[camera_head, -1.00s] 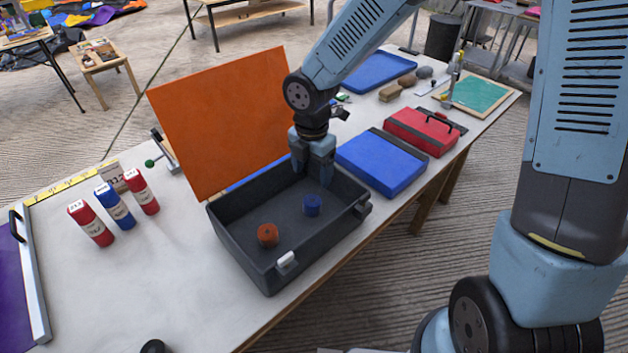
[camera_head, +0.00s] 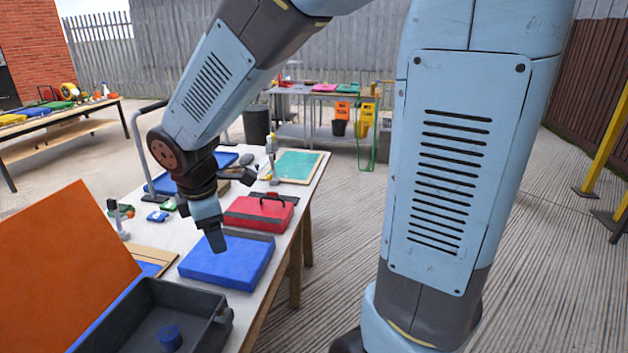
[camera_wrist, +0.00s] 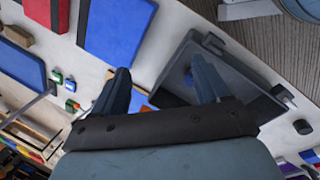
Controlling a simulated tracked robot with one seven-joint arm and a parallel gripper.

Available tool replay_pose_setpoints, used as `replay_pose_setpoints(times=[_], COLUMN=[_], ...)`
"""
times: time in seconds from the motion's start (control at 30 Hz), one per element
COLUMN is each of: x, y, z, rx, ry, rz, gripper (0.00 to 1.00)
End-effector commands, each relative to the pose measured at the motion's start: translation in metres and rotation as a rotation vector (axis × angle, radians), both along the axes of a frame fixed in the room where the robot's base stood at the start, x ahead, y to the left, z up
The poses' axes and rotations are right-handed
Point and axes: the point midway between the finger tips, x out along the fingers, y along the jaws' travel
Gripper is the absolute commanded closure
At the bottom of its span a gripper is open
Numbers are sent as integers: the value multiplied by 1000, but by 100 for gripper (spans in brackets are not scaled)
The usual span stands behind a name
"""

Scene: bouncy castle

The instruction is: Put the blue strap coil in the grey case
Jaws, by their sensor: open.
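The grey case (camera_head: 212,340) stands open at the bottom left of the head view, its near part cut off by the frame. The blue strap coil (camera_head: 170,337) rests on its floor. In the wrist view, the case (camera_wrist: 238,82) is at the right, and a bit of blue (camera_wrist: 188,79), probably the coil, shows beside a finger that partly hides it.
An upright orange panel (camera_head: 60,260) stands at the case's left side. A blue flat case (camera_head: 228,264), a red case (camera_head: 260,212) and a green board (camera_head: 297,166) lie farther along the table. The concrete floor at the table's right is clear.

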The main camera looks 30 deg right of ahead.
Motion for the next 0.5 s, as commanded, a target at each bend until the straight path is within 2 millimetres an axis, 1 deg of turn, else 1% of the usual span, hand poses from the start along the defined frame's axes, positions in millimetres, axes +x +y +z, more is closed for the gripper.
replay_pose_setpoints(times=[0.03, 0.2, 0.37, 0.5], x=[-4, -21, -44, -67], y=[-13, -53, -86, -112], z=[13, 47, 75, 95], rx=[18, 98, 202, 312], ry=[-31, -115, -186, -238], rz=[-90, -402, -688, -932], gripper=[25, 25, 25, 25])
